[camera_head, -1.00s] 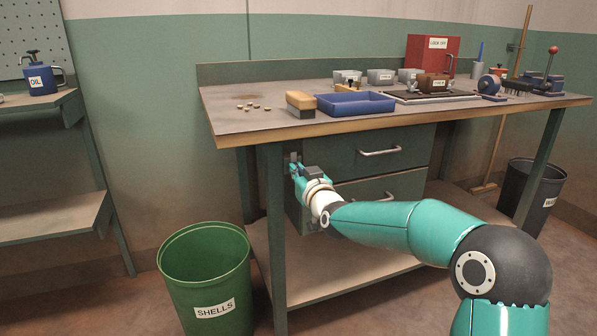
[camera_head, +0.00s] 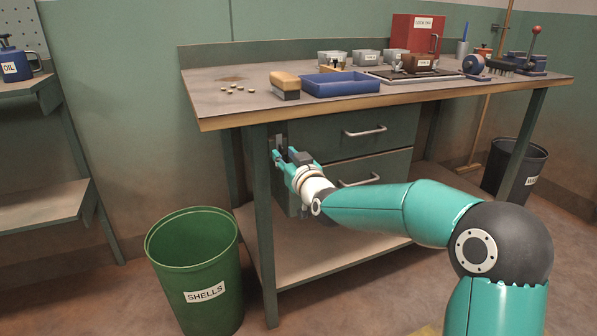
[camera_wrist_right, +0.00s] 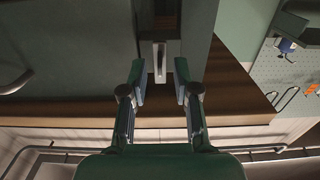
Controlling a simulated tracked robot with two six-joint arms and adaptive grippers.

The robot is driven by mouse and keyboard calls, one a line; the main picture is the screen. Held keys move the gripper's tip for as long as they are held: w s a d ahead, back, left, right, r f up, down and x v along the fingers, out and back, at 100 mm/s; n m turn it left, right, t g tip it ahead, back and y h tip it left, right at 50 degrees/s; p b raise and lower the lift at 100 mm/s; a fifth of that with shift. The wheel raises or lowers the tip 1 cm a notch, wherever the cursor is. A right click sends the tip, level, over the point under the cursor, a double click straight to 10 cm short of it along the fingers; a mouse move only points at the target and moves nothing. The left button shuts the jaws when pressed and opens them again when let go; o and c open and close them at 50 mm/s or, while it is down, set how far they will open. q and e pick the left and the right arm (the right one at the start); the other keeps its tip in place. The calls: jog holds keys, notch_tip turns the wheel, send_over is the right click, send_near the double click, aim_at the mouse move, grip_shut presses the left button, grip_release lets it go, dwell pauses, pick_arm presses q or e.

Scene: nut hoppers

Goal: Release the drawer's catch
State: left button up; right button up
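The upper drawer (camera_head: 335,138) is a green front with a metal bar handle (camera_head: 365,131), and it looks closed. The catch (camera_wrist_right: 160,57) shows in the right wrist view as a small upright metal piece on a pale plate, ahead of and between my fingertips. My right gripper (camera_head: 281,152) is at the left end of the drawer fronts, beside the bench leg; it also shows in the wrist view (camera_wrist_right: 160,80). Its two fingers are apart with a gap between them, and I see no contact with the catch. In the head view the gripper largely hides the catch. My left gripper is out of view.
A lower drawer (camera_head: 392,167) sits beneath, behind my right arm. The workbench top (camera_head: 225,108) overhangs the gripper, with a blue tray (camera_head: 347,88) and brush on it. A green shells bin (camera_head: 195,235) stands at the left on the floor.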

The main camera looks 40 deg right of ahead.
jog(key=v, duration=1)
jog(key=shift+f, duration=0.15)
jog(key=shift+w, duration=0.1)
